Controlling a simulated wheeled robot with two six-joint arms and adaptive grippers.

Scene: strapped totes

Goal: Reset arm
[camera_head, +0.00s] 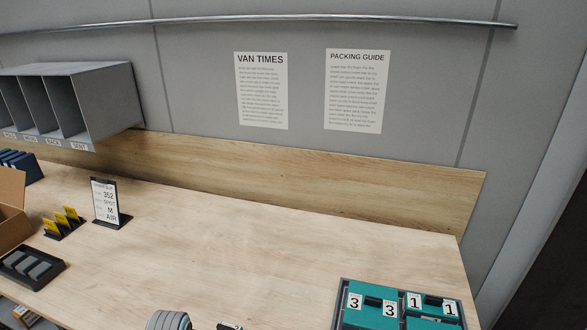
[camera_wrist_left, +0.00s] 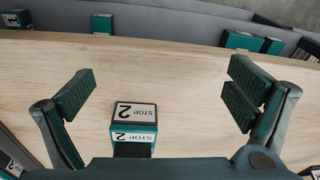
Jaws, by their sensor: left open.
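My left gripper (camera_wrist_left: 161,92) shows in the left wrist view with its two padded fingers spread wide apart. A teal and black box labelled "STOP 2" (camera_wrist_left: 133,132) shows between the fingers, nearer the left one, with clear gaps on both sides. Neither finger touches it. Its lower part is cut off by the gripper body. No gripper fingers can be made out in the head view, and my right gripper is in neither view.
In the head view a dark tray of teal numbered boxes (camera_head: 340,318) stands at the front right of the wooden table (camera_head: 250,240). A sign (camera_head: 105,201), yellow tags (camera_head: 62,219), a black tray (camera_head: 12,284) and a cardboard box (camera_head: 10,222) stand left. The table's middle is clear.

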